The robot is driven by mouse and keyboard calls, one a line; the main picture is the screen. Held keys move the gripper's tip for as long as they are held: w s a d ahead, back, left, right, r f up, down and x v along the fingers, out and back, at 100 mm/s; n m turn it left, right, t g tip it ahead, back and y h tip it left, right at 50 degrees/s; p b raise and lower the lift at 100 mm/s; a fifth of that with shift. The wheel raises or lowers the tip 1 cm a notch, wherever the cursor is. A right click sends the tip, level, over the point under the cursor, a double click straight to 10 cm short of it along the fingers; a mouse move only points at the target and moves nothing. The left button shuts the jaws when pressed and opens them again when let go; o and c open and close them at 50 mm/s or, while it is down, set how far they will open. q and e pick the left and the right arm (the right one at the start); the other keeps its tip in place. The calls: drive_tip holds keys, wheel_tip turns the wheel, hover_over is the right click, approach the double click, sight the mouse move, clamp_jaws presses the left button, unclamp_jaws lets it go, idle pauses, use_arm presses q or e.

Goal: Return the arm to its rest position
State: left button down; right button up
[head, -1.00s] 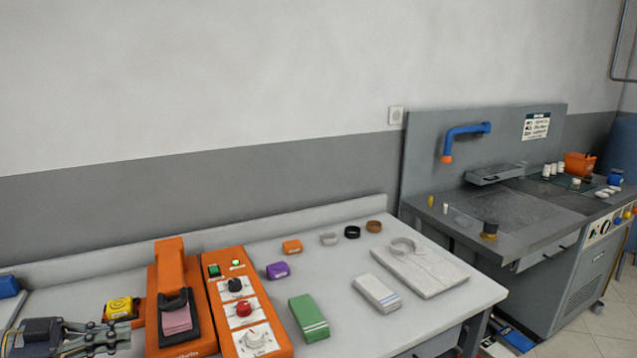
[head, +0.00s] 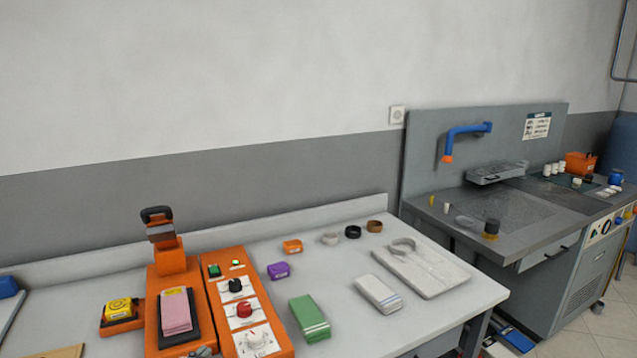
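Neither of my grippers shows in the head view. An orange press (head: 171,262) stands on the left part of the table with its head and black handle (head: 156,214) raised. The orange control box (head: 231,266) with a green lamp, a black knob and a red knob stands to the right of the press.
A grey work station (head: 541,231) with a blue arm (head: 462,130) stands at right.

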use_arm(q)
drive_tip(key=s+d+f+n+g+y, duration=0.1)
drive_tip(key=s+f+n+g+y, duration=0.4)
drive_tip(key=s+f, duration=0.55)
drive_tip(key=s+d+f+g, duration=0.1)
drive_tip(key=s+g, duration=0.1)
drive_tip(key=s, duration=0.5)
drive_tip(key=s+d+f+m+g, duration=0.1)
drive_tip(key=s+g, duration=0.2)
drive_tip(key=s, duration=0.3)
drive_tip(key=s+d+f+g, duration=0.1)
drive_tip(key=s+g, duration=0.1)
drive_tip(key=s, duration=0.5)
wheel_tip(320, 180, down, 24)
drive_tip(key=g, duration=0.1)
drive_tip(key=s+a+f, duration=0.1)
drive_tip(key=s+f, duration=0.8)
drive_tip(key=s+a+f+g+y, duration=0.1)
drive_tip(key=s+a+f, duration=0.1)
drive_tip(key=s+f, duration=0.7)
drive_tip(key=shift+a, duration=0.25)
